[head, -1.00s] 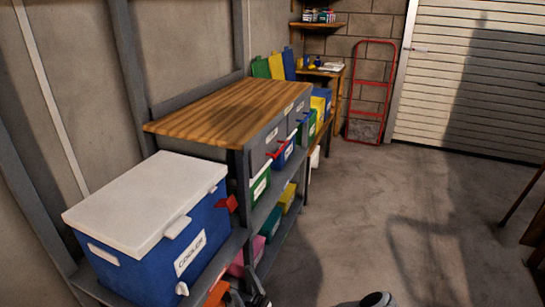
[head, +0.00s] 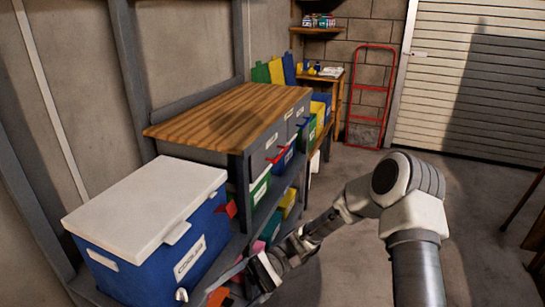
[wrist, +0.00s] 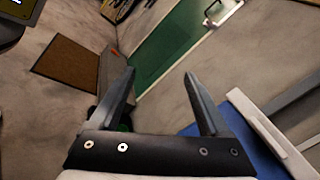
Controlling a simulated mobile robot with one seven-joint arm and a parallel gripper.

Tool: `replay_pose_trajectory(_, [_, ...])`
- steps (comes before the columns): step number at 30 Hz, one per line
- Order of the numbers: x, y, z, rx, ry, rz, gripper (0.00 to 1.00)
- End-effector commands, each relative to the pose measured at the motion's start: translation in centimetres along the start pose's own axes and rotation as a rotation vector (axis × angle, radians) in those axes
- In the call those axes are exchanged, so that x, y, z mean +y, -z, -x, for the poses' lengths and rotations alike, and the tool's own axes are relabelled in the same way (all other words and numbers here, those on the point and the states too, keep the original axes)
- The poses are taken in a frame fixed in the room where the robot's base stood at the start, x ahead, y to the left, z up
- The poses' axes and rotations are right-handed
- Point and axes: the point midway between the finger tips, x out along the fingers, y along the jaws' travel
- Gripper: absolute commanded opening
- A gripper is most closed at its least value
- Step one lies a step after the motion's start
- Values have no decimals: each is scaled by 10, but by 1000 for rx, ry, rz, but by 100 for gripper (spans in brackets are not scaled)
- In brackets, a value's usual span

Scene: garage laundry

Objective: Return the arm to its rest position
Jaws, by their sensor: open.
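My arm reaches in from the lower right in the head view, bent at the elbow, with its forearm running down left toward the shelf. My gripper (head: 262,272) is low, just right of the blue cooler (head: 160,255) with the white lid; its fingers are small and partly unclear there. In the wrist view my gripper (wrist: 160,88) shows two dark fingers spread apart with nothing between them. The blue and white cooler (wrist: 262,140) shows close by at the right of the wrist view.
A shelf unit with a wooden top (head: 225,112) and several coloured bins stands along the left wall. A red hand truck (head: 372,95) leans at the back by the roller door (head: 470,75). The wrist view shows a brown mat (wrist: 75,70) and green door (wrist: 180,45).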

Motion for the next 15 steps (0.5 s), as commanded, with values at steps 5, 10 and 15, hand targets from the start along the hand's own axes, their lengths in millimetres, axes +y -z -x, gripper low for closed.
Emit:
replay_pose_trajectory(5, [10, -22, 3, 166, -199, -4, 80])
replay_pose_trajectory(10, [20, -43, 12, 330, -367, -2, 80])
replay_pose_trajectory(15, [29, -66, 25, 499, -520, 10, 80])
